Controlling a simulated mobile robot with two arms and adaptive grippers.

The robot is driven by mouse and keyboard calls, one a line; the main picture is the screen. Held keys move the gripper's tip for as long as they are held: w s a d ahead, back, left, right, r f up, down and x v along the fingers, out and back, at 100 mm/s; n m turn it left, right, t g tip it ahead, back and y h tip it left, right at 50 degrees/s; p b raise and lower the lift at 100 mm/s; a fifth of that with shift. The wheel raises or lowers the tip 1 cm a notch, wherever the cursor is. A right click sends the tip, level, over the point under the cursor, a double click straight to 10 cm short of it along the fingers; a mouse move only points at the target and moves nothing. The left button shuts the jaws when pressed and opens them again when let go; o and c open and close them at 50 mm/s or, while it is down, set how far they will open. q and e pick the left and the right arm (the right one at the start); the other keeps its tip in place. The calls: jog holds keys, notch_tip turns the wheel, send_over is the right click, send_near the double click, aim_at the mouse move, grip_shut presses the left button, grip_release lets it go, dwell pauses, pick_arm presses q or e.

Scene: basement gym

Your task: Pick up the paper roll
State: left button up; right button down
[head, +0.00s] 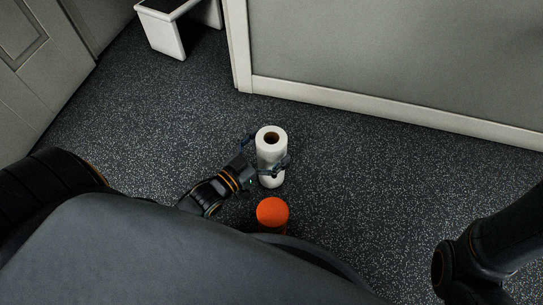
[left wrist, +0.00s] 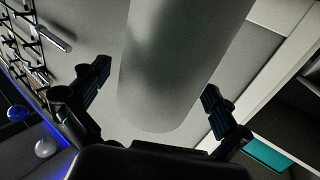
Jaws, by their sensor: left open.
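The white paper roll (head: 270,150) stands upright in the head view, with a brown core at its top. My left gripper (head: 268,164) is at the roll, with its fingers on either side of it. In the left wrist view the roll (left wrist: 180,60) fills the space between the two open fingers (left wrist: 158,100), and a gap shows beside each finger. The roll's lower part is partly hidden by a finger in the head view. My right arm shows at the right edge of the head view, but its gripper cannot be made out.
An orange-topped cylinder (head: 272,212) stands just in front of the roll, close to my body. A white piece of furniture (head: 163,32) stands at the back left by the door. A wall (head: 400,50) with a pale baseboard runs behind. The speckled floor at right is clear.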

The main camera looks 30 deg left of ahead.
pick_arm(q)
jog(key=shift+w, duration=0.2)
jog(key=c, duration=1.6)
jog(key=shift+o, duration=0.2)
jog(key=shift+r, duration=0.1)
